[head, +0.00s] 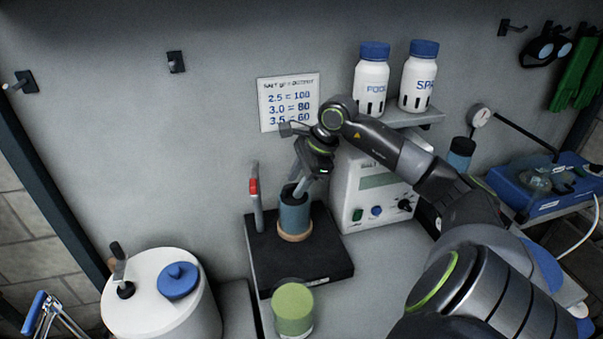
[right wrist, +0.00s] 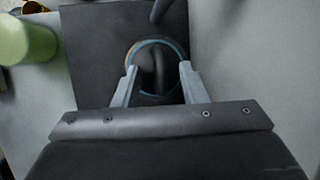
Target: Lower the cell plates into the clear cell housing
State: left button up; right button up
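The clear cell housing (head: 295,217) looks like a blue-grey see-through cylinder. It stands upright in a tan ring on a black base. In the right wrist view its round rim (right wrist: 179,46) shows from above. A dark rounded piece, seemingly the cell plates (right wrist: 153,72), sits inside the rim; how deep it reaches is hidden. My right gripper (head: 299,188) is over the housing's mouth. In the right wrist view its two fingers (right wrist: 159,75) stand apart on either side of the dark piece, with gaps showing. My left gripper is not in view.
A post with a red part (head: 254,187) rises beside the housing on the black base (head: 300,262). A green jar (head: 292,310) stands in front. A white control box (head: 376,195) is close on the right. A white tub (head: 165,310) stands at left.

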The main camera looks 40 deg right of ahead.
jog(key=b+v, duration=0.4)
jog(key=v, duration=1.3)
jog(key=shift+r+b, duration=0.2)
jog(key=shift+b, duration=0.15)
jog(key=shift+s, duration=0.1)
